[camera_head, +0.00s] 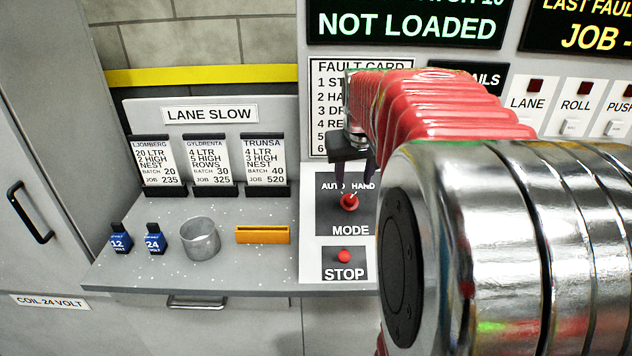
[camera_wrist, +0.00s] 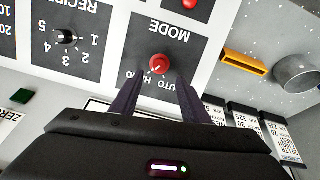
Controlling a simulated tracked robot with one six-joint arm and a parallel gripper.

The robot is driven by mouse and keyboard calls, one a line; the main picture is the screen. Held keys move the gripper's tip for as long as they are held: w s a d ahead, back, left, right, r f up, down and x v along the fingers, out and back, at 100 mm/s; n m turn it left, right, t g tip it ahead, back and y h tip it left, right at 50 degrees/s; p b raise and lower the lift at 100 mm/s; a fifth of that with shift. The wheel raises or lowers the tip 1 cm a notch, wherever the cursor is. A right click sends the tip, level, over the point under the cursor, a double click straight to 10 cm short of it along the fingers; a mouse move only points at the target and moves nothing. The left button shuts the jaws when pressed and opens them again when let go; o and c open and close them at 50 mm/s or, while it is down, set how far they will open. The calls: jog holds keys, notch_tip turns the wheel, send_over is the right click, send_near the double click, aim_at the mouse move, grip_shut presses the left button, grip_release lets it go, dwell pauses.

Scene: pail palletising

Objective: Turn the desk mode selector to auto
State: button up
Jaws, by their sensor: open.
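The mode selector is a red knob (camera_head: 349,203) on a dark plate marked AUTO, HAND and MODE, on the white desk panel. Its pale mark seems to point up and right, toward HAND. The knob also shows in the wrist view (camera_wrist: 159,64), upside down, with its mark toward the HAND side. My gripper (camera_head: 354,174) is above the plate, near the AUTO and HAND lettering. In the wrist view its two dark fingers (camera_wrist: 158,90) are spread apart, with the knob just beyond the gap between their tips. The gripper is open and empty.
A red STOP button (camera_head: 344,256) sits just below the selector. A numbered recipe dial (camera_wrist: 67,37) is beside it. An orange tray (camera_head: 262,235), a grey metal cup (camera_head: 199,239) and two blue blocks (camera_head: 121,239) stand on the desk to the left. Three job cards stand behind.

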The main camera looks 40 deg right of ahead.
aim_at(350, 198)
jog(key=x, duration=0.9)
jog(key=shift+f, duration=0.1)
jog(key=shift+c, duration=0.2)
jog(key=c, duration=1)
